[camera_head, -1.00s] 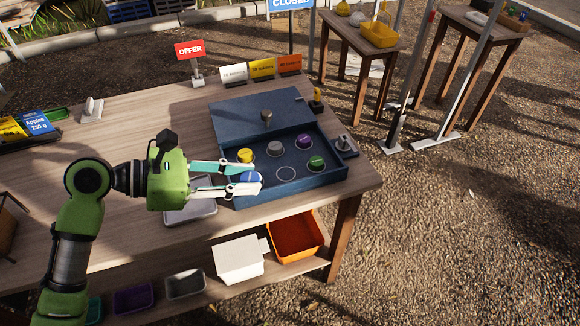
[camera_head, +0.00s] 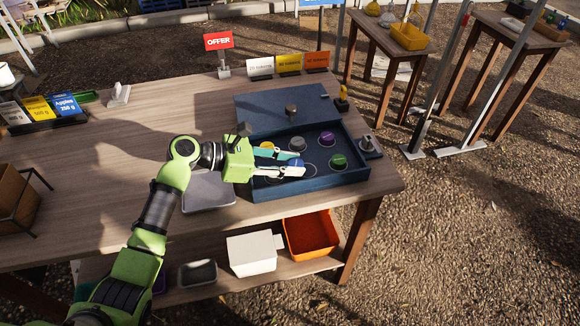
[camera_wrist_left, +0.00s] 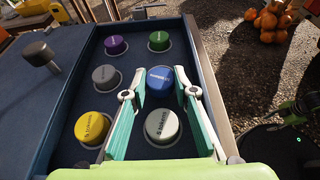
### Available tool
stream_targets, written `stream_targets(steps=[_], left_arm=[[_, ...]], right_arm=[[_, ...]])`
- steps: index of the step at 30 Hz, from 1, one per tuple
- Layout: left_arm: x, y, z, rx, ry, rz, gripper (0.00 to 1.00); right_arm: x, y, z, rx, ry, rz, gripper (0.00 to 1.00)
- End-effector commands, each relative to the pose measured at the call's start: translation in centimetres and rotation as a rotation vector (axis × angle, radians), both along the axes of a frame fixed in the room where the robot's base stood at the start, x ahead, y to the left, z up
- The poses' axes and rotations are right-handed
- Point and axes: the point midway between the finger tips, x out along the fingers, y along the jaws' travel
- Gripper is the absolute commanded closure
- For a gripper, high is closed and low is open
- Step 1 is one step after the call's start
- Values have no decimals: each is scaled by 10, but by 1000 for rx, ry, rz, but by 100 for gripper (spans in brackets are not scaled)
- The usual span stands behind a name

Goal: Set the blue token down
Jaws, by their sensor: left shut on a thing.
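The blue token (camera_wrist_left: 159,80) is between the fingertips of my left gripper (camera_wrist_left: 160,75), which is shut on it. In the head view the blue token (camera_head: 296,162) shows partly behind the fingers of the left gripper (camera_head: 300,165), over the front part of the dark blue tray (camera_head: 330,184). An empty ring (camera_head: 309,170) shows partly next to the token. I cannot tell whether the token touches the tray floor. A white token (camera_wrist_left: 162,126) lies between the fingers, nearer the palm.
Yellow (camera_wrist_left: 91,127), grey (camera_wrist_left: 105,77), purple (camera_wrist_left: 116,45) and green (camera_wrist_left: 159,41) tokens sit in the tray on marked rings. The tray's knobbed lid (camera_head: 270,112) lies behind it. A metal tray (camera_head: 208,192) is on the table to the left.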

Motion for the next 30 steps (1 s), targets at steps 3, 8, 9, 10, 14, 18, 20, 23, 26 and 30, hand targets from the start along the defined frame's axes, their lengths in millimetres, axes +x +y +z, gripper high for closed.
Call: stream_targets(steps=[3, 8, 9, 10, 14, 18, 20, 23, 26, 30], left_arm=[[0, 0, -12, -1, 1, 0, 87], [0, 0, -12, -1, -2, 1, 87], [0, 0, -12, -1, -2, 1, 87], [0, 0, -12, -1, -2, 1, 87], [0, 0, -14, -1, -1, 1, 87], [0, 0, -15, -1, -2, 1, 67], [0, 0, -15, -1, -2, 1, 67], [0, 0, -15, -1, -2, 1, 67], [0, 0, -14, 0, -2, 0, 67], [-3, 10, -9, 1, -1, 1, 67]], right_arm=[[0, 0, -1, 0, 0, 0, 60], [0, 1, 0, 1, 0, 2, 60], [0, 1, 0, 1, 0, 2, 60], [0, 1, -1, 1, 0, 2, 60], [0, 2, 0, 2, 0, 3, 60], [0, 4, 0, 4, 1, 3, 60], [0, 5, 0, 5, 1, 2, 60], [-1, 6, 0, 7, 1, 3, 60], [-1, 7, 0, 8, 1, 3, 60], [-1, 6, 0, 8, 2, 3, 60]])
